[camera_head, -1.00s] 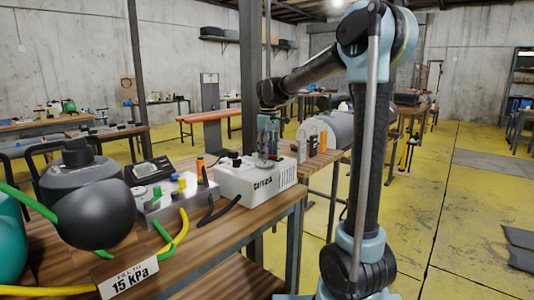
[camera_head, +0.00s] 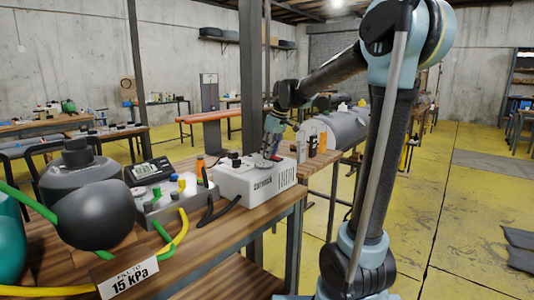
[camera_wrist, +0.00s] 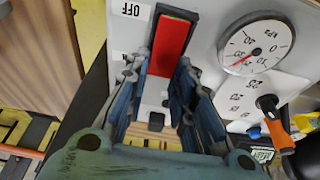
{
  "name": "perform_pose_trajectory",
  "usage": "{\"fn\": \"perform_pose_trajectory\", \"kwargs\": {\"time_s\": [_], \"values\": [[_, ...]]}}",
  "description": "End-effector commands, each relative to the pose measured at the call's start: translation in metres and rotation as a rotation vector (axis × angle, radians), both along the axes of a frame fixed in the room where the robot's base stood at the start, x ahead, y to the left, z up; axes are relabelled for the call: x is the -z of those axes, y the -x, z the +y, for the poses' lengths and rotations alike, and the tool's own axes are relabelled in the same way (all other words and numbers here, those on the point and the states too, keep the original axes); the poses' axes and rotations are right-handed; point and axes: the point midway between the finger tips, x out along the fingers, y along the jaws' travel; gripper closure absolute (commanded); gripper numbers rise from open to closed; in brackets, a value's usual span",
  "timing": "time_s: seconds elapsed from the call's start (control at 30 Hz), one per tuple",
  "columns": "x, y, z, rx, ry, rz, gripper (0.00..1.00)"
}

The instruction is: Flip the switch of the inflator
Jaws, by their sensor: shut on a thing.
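The inflator is a white box (camera_head: 255,183) on the wooden table, with vent slots on its front right. Its red rocker switch (camera_wrist: 171,46) sits in a dark frame in the wrist view, with an "OFF" label beside it. My gripper (camera_head: 270,153) reaches down to the top of the inflator, and its fingers (camera_wrist: 158,72) stand on either side of the switch's near end, shut on it. The fingers hide the near part of the switch's surroundings. A round gauge (camera_wrist: 254,46) is to the right of the switch.
A black knob and orange handle (camera_wrist: 276,125) lie right of my fingers. On the table, hoses, a valve block (camera_head: 172,203), an orange cylinder (camera_head: 200,168) and a dark ball (camera_head: 95,215) stand left of the inflator. Yellow floor (camera_head: 470,215) is open at the right.

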Motion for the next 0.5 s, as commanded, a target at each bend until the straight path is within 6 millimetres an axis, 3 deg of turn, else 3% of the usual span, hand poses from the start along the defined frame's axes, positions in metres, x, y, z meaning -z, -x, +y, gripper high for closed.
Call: {"fn": "perform_pose_trajectory", "kwargs": {"time_s": [0.4, 0.43, 0.5], "values": [[-0.0006, -0.0016, -0.004, 0.003, -0.016, -0.022, 1.0], [-0.0006, -0.0016, -0.004, 0.004, -0.015, -0.023, 0.72], [-0.0005, -0.0014, -0.0037, 0.003, -0.016, -0.022, 0.57]]}}
